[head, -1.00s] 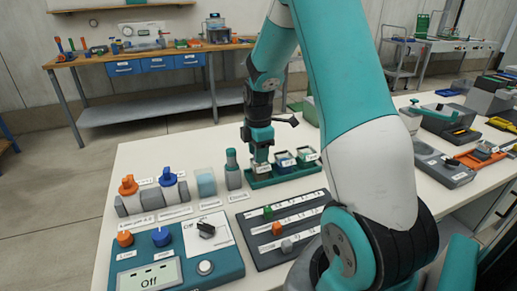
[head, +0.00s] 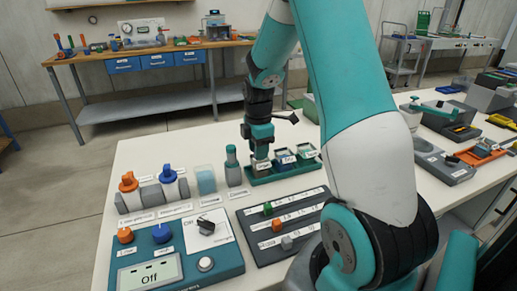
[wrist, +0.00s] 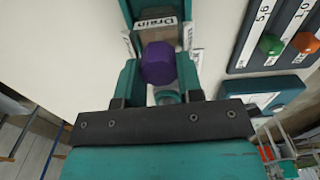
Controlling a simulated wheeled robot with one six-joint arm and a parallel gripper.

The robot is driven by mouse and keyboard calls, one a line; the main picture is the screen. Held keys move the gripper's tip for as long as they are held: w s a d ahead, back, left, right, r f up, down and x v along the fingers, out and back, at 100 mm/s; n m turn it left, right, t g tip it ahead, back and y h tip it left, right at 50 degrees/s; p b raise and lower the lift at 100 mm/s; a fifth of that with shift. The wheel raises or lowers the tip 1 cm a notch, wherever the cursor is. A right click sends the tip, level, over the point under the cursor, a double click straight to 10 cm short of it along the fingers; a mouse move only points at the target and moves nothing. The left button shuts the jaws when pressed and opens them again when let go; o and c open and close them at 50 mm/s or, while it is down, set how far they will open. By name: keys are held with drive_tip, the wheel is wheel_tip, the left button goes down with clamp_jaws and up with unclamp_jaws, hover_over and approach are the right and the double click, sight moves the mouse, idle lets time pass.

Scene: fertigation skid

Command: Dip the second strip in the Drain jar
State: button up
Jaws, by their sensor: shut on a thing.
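My gripper (head: 261,152) points down over the leftmost jar place of the green rack (head: 262,180). In the wrist view its two fingers (wrist: 158,80) close around a purple block-like piece (wrist: 158,62), which I take for the strip's top. The strip's lower end is hidden, so I cannot tell whether it is inside the jar. The Drain jar (wrist: 157,35), brownish with a "Drain" label on its edge, lies directly ahead of the purple piece in the wrist view.
Other labelled jars (head: 305,152) stand right of the gripper in the rack. A grey bottle with a green top (head: 232,168) and a clear blue-tinted container (head: 206,182) stand close on its left. A slider board (head: 285,228) and control panel (head: 175,260) lie in front.

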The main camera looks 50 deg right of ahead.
idle(0.3)
wheel_tip(320, 180, up, 9)
drive_tip(key=p, duration=0.7)
drive_tip(key=shift+f+p, duration=0.15)
drive_tip(key=shift+p, duration=0.25)
drive_tip(key=shift+f, duration=0.1)
idle(0.5)
